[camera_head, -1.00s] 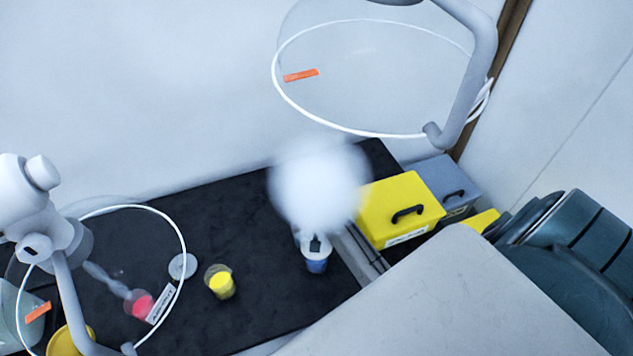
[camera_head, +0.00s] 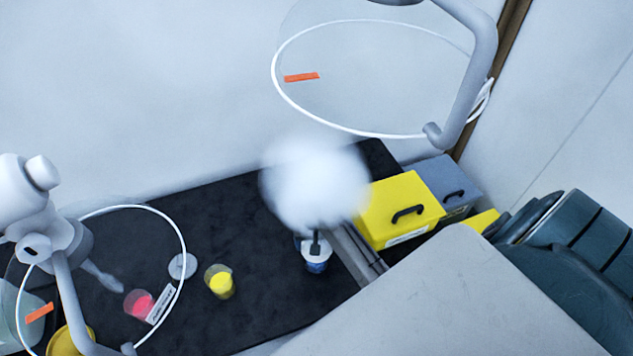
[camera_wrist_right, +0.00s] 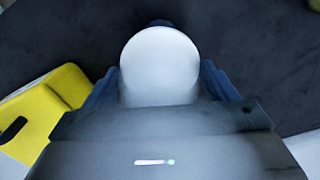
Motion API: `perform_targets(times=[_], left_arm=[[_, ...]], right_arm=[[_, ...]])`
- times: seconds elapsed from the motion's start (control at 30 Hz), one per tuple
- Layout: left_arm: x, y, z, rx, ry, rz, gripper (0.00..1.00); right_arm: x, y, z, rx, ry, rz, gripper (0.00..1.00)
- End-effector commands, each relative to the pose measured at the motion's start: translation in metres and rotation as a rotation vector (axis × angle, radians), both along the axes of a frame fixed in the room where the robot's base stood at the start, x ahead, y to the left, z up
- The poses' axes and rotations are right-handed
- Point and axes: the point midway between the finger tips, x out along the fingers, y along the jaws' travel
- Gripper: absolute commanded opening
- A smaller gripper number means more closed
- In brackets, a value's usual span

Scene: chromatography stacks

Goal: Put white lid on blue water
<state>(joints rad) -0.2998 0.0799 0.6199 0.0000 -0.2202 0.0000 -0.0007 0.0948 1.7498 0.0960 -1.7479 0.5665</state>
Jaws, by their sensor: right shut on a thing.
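The cup of blue water (camera_head: 317,267) stands on the black bench top in the head view. Its top looks white, with a dark finger of my right gripper (camera_head: 313,241) just above it. In the right wrist view my right gripper (camera_wrist_right: 160,90) is shut on the round white lid (camera_wrist_right: 160,60), which faces the camera. The lid hides what is under it, so I cannot tell whether it is seated on the cup or just over it. A blurred white shape hides much of the gripper in the head view. My left gripper is out of view.
A yellow cup (camera_head: 220,283), a red cup (camera_head: 138,303) and a pale disc (camera_head: 183,266) sit to the left. A yellow box (camera_head: 400,208) and a grey box (camera_head: 447,180) stand close on the right. Ring-shaped lamps overhang the bench.

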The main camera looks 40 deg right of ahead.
Motion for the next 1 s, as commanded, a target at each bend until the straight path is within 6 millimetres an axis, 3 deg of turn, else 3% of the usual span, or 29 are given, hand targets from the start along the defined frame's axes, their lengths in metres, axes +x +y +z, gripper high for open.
perform_targets(times=[0.83,0.87,0.93,1.0], left_arm=[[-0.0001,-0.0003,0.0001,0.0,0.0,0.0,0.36],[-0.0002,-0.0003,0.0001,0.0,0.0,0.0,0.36],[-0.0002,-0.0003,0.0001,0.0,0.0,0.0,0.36],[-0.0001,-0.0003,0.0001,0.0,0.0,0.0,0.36]], right_arm=[[0.0,0.0001,-0.0092,0.001,0.001,0.0,0.57],[0.0,0.0002,-0.0091,0.001,0.001,0.0,0.83],[0.0,0.0002,-0.0091,0.001,0.001,0.0,0.97],[0.0001,0.0002,-0.0091,0.001,0.001,0.0,1.0]])
